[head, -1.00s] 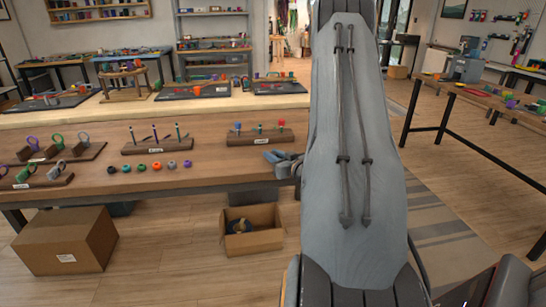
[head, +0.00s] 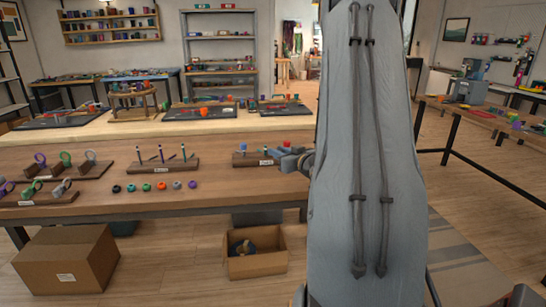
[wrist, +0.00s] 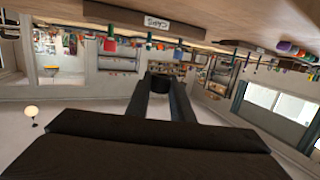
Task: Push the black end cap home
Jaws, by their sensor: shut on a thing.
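My gripper (wrist: 160,78) is shut on a small dark piece, the black end cap (wrist: 160,85), held between its two fingertips in the wrist view. In the head view my gripper (head: 292,160) shows as grey jaws beside my big arm link, at the right end of a wooden stand (head: 242,160). The stand carries short upright pegs with coloured tops, including a red one (head: 286,144). The jaws overlap the stand's right part in the picture. I cannot tell whether the cap touches anything. My arm hides what lies behind it.
A second stand (head: 160,166) with thin pegs is left of it. A row of coloured ring-like pieces, with a dark one (head: 116,189) at its left end, lies in front. Ring-topped stands (head: 48,192) are farther left. Boxes (head: 66,262) stand on the floor.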

